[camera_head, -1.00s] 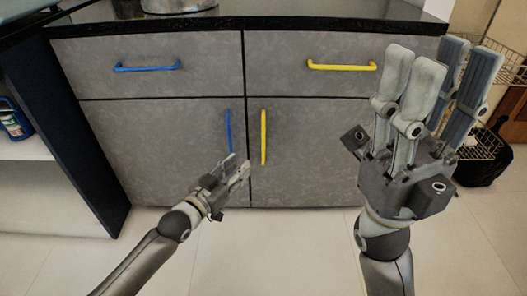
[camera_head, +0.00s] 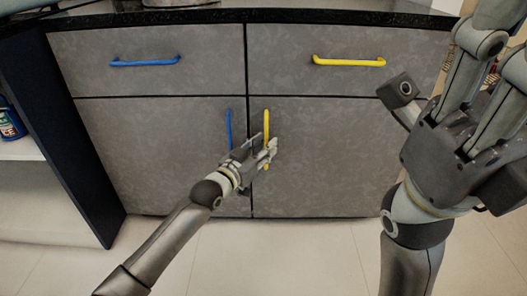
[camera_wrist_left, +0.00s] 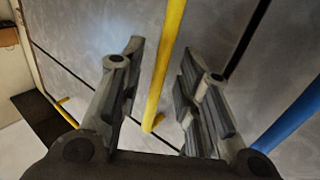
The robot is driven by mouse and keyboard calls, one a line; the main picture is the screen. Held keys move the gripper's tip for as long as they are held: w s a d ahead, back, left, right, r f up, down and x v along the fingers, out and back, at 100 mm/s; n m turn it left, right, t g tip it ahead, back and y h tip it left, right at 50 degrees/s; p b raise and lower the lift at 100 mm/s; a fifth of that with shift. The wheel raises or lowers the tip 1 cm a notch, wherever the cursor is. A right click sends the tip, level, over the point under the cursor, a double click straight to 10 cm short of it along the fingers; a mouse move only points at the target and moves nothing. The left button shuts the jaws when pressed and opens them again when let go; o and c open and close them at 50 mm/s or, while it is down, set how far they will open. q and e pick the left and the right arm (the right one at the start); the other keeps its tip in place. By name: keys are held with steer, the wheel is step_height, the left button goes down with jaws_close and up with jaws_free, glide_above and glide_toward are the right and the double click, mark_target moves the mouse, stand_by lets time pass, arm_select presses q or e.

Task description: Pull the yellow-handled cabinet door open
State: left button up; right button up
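The cabinet door with the yellow handle (camera_head: 320,165) is the lower right one, and it is closed. Its vertical yellow handle (camera_head: 266,122) is partly covered by my left gripper (camera_head: 266,147) in the head view. In the left wrist view, my left gripper (camera_wrist_left: 158,56) is open, with one finger on each side of the yellow handle (camera_wrist_left: 166,65). Gaps show between the handle and both fingers. My right gripper (camera_head: 495,70) is large at the right, fingers pointing up and apart, tips cut off by the frame.
The left door has a vertical blue handle (camera_head: 229,130), close beside the yellow one. Above are drawers with a horizontal blue handle (camera_head: 145,63) and a horizontal yellow handle (camera_head: 348,61). A dark countertop (camera_head: 300,17) runs on top. The tiled floor (camera_head: 290,255) in front is clear.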

arm_select(q)
steer(key=shift+c, duration=0.5)
jaws_close()
steer(key=shift+d, duration=0.1)
